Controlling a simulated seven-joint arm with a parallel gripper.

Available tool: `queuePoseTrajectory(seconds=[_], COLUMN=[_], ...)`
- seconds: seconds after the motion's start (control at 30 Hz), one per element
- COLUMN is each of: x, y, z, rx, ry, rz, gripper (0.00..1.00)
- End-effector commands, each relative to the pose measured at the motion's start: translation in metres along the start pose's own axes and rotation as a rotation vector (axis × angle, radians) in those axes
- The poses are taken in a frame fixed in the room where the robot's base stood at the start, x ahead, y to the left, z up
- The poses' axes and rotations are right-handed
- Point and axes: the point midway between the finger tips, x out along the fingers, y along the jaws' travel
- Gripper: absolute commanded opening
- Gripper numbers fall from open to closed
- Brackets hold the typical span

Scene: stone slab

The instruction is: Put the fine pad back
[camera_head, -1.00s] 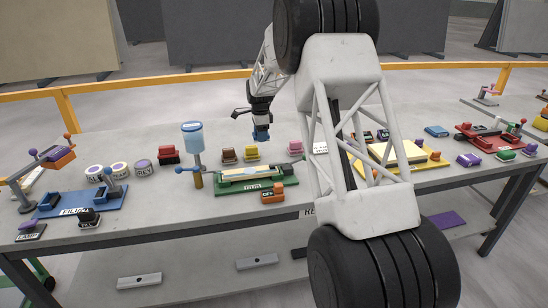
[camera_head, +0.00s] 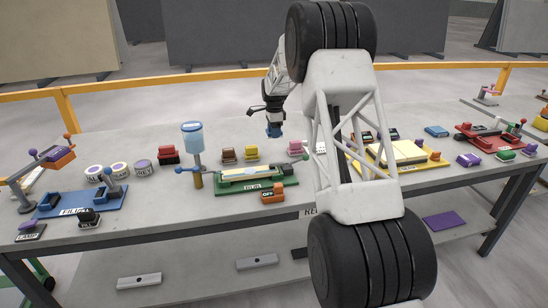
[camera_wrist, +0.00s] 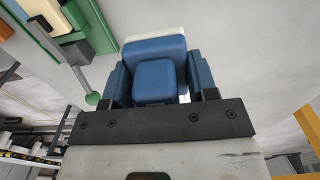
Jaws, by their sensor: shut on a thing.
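My gripper (camera_head: 273,126) is shut on a blue pad (camera_wrist: 155,75) and holds it above the stone slab. The pad has a blocky blue grip and a pale strip along its far edge in the wrist view. The blue pad (camera_head: 274,131) is small in the head view, hanging over the back of the row of pads. I cannot read any marking on it that says it is the fine pad. Brown (camera_head: 228,156), yellow (camera_head: 251,155) and pink (camera_head: 295,148) pads stand on the slab, with a gap between the yellow and pink ones.
A green fixture (camera_head: 245,188) with a strip workpiece lies in front, beside a post with a blue bottle (camera_head: 192,135). An orange block (camera_head: 272,193) sits at its front. A red pad (camera_head: 168,154) and round tins (camera_head: 119,169) stand left. A yellow fixture (camera_head: 440,160) is right.

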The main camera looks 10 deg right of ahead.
Motion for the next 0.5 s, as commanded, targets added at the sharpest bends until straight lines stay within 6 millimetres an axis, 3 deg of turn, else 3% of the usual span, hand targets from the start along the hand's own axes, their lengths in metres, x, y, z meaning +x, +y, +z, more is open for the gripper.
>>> queuePoseTrajectory(seconds=[0.23,0.5], x=[0.011,0.048], y=[0.0,0.001], z=[0.0,0.0], rx=[0.0,0.0], ry=[0.0,0.0], rz=[0.001,0.002], gripper=[0.34,0.34])
